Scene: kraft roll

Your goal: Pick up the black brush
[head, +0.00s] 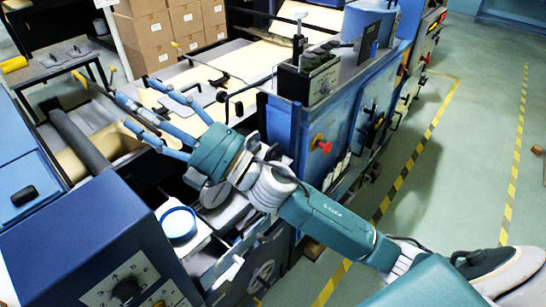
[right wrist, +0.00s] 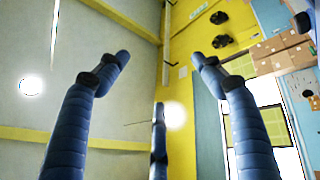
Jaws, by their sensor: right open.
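I cannot single out the black brush with certainty. A small black object (head: 218,81) lies on the machine bed beyond my right gripper, and a short black piece (head: 24,195) sits on the blue cabinet at left; both are too small to identify. My right gripper (head: 132,104) reaches in from the right over the machine, its blue fingers spread and empty. In the right wrist view the fingers (right wrist: 161,62) are apart with nothing between them, facing a wall and ceiling. My left gripper is not in view.
A dark roller (head: 80,138) lies left of my right gripper. A blue machine (head: 330,120) with a red knob stands behind my right arm. A white round container with a blue rim (head: 178,224) sits below the gripper. Cardboard boxes (head: 145,40) are stacked behind. The floor at right is mostly clear.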

